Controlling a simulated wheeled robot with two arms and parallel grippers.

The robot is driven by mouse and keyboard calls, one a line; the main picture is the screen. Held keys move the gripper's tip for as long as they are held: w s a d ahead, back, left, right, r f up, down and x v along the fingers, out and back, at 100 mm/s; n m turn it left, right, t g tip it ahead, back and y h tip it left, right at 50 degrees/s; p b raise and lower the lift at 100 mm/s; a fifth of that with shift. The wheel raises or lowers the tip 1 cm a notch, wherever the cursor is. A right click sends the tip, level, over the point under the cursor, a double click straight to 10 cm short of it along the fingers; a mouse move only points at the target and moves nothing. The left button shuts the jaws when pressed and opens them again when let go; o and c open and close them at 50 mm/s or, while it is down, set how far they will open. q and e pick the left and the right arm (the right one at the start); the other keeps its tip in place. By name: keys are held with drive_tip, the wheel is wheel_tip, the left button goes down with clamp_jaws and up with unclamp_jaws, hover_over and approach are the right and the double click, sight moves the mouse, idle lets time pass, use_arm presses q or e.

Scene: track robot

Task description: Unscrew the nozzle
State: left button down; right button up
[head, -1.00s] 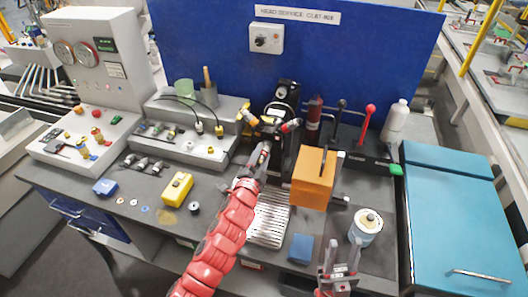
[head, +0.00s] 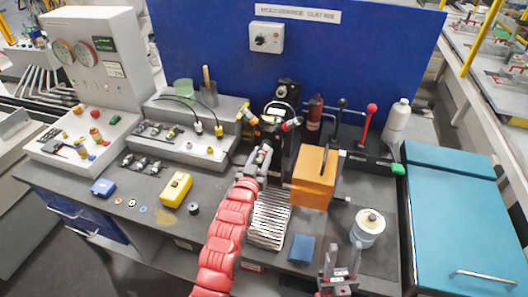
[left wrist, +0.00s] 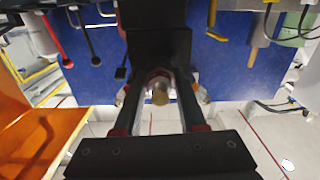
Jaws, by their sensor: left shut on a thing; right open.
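My left gripper (head: 264,153) is at the black upright device (head: 285,95) in the middle of the bench, in front of the blue panel. The part sits under a dark block (left wrist: 158,50). In the head view the nozzle is hidden by my gripper and arm. My right gripper (head: 341,262) is open and empty, low over the front right of the bench.
An orange box (head: 313,180) stands just right of my left gripper. A slatted metal tray (head: 268,222) lies below it. A white and blue can (head: 368,228) and a blue block (head: 301,248) are near my right gripper. A yellow box (head: 176,189) is to the left.

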use_arm(q)
drive_tip(key=n, duration=0.1)
drive_tip(key=n+b, duration=0.1)
drive_tip(key=shift+a+f+n, duration=0.1)
drive_tip(key=shift+f+n, duration=0.1)
drive_tip(key=shift+n, duration=0.1)
drive_tip(key=n+b, duration=0.1)
drive_tip(key=n, duration=0.8)
drive_tip(key=shift+r, duration=0.15)
drive_tip(key=n, duration=0.4)
drive_tip(key=shift+p, duration=0.3)
drive_tip(key=c, duration=0.9)
unclamp_jaws()
drive_tip(key=shift+s+n, duration=0.1)
drive_tip(key=shift+n, duration=0.9)
drive_tip(key=shift+o, duration=1.1)
drive_tip(key=shift+d, duration=0.2)
drive_tip(key=shift+o, duration=1.4)
drive_tip(key=shift+a, duration=0.1)
